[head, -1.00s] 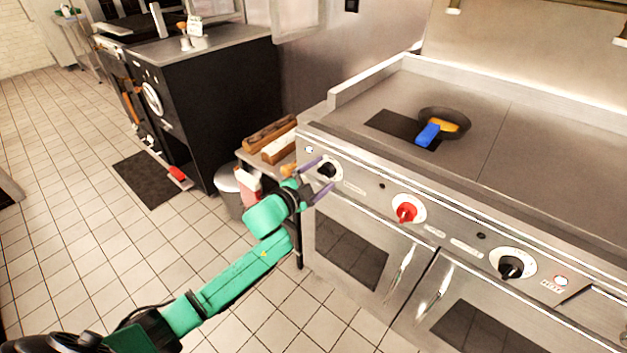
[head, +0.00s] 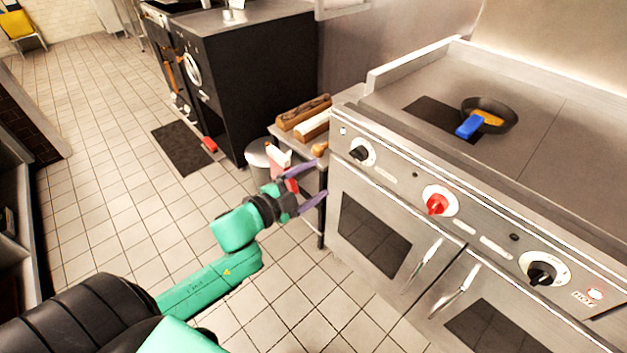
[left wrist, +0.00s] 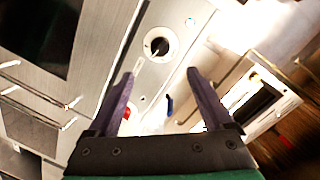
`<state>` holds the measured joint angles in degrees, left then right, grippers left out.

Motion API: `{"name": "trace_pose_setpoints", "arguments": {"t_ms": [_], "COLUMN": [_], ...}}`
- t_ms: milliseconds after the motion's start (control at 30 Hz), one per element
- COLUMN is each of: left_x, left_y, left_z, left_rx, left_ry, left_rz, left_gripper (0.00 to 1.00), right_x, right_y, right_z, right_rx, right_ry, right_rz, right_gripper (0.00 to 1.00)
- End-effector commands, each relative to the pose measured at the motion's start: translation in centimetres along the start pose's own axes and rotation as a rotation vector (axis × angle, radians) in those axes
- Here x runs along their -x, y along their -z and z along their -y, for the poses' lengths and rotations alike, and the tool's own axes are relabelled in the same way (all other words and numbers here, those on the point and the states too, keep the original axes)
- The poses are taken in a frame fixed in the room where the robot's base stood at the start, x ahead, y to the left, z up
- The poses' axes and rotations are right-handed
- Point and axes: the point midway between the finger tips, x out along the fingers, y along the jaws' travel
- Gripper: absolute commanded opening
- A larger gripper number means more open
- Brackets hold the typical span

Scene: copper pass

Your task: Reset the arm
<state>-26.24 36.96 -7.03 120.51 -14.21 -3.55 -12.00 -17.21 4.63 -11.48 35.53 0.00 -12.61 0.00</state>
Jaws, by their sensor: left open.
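My left arm reaches in from the lower left of the head view. Its gripper (head: 308,187) is open with nothing between the purple fingers. It is in front of the small side table and to the left of the range's front panel. In the left wrist view the gripper (left wrist: 160,100) shows two spread fingers, with the range's knob panel beyond them. My right gripper is not in view.
The range (head: 400,170) stands on the right, with a black knob (head: 361,152) and a red knob (head: 437,203). A pan (head: 505,112) with a blue handle sits on its top. A side table (head: 312,157) holds wooden blocks. The tiled floor at left is largely clear.

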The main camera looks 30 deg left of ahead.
Motion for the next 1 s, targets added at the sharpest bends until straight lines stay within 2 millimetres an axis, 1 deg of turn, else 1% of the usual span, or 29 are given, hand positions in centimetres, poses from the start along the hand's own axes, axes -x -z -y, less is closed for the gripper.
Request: {"name": "trace_pose_setpoints", "arguments": {"t_ms": [200, 267, 333, 367, 433, 467, 500, 567, 600, 667, 700, 767, 800, 833, 867, 900, 1000], "left_x": [0.0, 0.0, 0.0, 0.0, 0.6, 1.1, 2.0, 4.0, 5.5, 8.3, 10.3, 13.7, 16.1, 18.0, 19.9, 22.4, 27.4], "left_y": [0.0, -0.5, -2.6, -4.0, -8.3, -10.5, -13.3, -17.1, -19.2, -21.8, -22.9, -24.0, -24.3, -24.2, -24.0, -23.5, -21.7], "left_z": [0.0, -0.2, -1.1, -1.8, -4.2, -5.7, -8.0, -11.8, -14.6, -19.0, -22.0, -26.5, -29.5, -31.7, -33.8, -36.3, -41.1], "left_rx": [0.001, 0.008, 0.04, 0.063, 0.138, 0.179, 0.236, 0.325, 0.383, 0.471, 0.526, 0.61, 0.661, 0.7, 0.735, 0.778, 0.857], "left_ry": [0.0, -0.004, -0.017, -0.027, -0.059, -0.076, -0.102, -0.142, -0.17, -0.215, -0.247, -0.297, -0.332, -0.359, -0.385, -0.421, -0.494], "left_rz": [0.001, 0.013, 0.063, 0.097, 0.208, 0.265, 0.345, 0.465, 0.543, 0.66, 0.735, 0.849, 0.921, 0.975, 1.028, 1.095, 1.225], "left_gripper": [0.85, 0.85, 0.85, 0.85, 0.85, 0.85, 0.85, 0.85, 0.85, 0.85, 0.85, 0.85, 0.85, 0.85, 0.85, 0.85, 0.85], "right_x": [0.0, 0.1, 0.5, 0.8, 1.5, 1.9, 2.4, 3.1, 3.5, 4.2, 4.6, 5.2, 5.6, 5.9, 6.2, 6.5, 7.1], "right_y": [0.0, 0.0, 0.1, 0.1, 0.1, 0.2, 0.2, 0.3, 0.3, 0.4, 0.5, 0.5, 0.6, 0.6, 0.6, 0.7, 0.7], "right_z": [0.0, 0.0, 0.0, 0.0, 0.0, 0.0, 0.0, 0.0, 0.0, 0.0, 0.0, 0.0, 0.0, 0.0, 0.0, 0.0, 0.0], "right_rx": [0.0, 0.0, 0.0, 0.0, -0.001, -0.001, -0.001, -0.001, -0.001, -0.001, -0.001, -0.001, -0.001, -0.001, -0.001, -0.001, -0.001], "right_ry": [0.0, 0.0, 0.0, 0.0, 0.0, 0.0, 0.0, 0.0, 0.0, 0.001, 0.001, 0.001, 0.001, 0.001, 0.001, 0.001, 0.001], "right_rz": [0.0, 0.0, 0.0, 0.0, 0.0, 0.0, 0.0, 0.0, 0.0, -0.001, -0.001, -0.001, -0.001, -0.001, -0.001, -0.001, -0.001], "right_gripper": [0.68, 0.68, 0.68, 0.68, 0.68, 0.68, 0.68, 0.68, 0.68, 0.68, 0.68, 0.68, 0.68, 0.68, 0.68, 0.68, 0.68]}}
